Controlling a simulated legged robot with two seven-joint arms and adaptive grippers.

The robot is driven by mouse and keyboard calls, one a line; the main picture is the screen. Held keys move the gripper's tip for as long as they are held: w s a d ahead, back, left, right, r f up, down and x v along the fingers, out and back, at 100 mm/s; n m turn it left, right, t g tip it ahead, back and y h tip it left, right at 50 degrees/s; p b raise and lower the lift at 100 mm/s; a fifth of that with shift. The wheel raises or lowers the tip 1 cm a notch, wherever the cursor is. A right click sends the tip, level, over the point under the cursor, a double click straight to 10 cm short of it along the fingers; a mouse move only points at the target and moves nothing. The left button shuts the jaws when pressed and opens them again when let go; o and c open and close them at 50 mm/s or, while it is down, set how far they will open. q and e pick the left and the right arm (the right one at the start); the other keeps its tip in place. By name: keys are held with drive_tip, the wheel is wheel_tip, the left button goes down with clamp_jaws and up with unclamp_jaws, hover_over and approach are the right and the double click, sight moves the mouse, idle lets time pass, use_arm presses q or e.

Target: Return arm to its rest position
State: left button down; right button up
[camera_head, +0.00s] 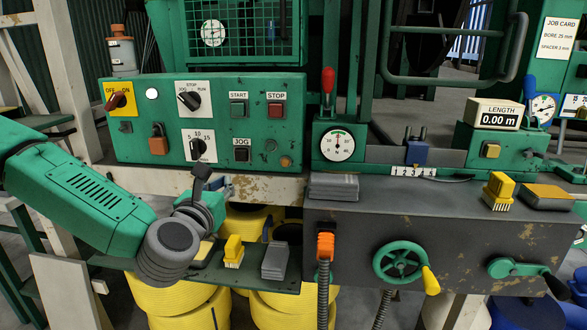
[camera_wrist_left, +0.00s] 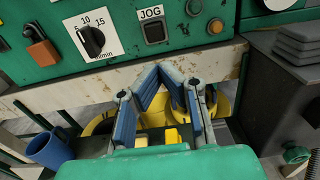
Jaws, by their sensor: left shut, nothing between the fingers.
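My left arm (camera_head: 85,195), green with dark grey joints, reaches in from the left in the head view. My left gripper (camera_head: 212,183) is in front of the pale beam below the green control panel (camera_head: 225,150), partly hidden by its own wrist. In the left wrist view the blue-padded fingers of the gripper (camera_wrist_left: 170,74) come together at their tips, with nothing held. The tips appear close to the beam; I cannot tell whether they touch it. My right gripper is not in view.
A shelf below holds a yellow brush (camera_head: 233,251) and grey blocks (camera_head: 275,260). Yellow coils (camera_head: 180,298) stand underneath. A blue cup (camera_wrist_left: 48,150) is at lower left in the wrist view. A dark bench (camera_head: 440,225) with a green handwheel (camera_head: 398,262) stands at right.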

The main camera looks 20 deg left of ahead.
use_arm(q)
drive_tip(key=s+d+f+m+g+h, duration=0.2)
drive_tip(key=s+d+f+m, duration=0.15)
drive_tip(key=f+m, duration=0.4)
drive_tip(key=s+d+f+m+g+h, duration=0.2)
drive_tip(key=s+d+f+m+g, duration=0.15)
drive_tip(key=f+m, duration=0.35)
drive_tip(key=s+d+f+m+g+h, duration=0.25)
drive_tip(key=d+f+m, duration=0.2)
drive_tip(key=f, duration=0.45)
drive_tip(key=s+a+f+m+g+y, duration=0.1)
drive_tip(key=s+a+f+m+g, duration=0.1)
drive_tip(key=s+f+m+g, duration=0.2)
drive_tip(key=s+a+f+m+g+y+b, duration=0.1)
drive_tip(key=s+a+f+m+g, duration=0.2)
drive_tip(key=s+f+m, duration=0.8)
drive_tip(key=s+m+g, duration=0.2)
drive_tip(key=s+m, duration=0.3)
drive_tip(key=s, duration=0.3)
drive_tip(key=shift+w+f+y, duration=0.1)
drive_tip(key=shift+y, duration=0.15)
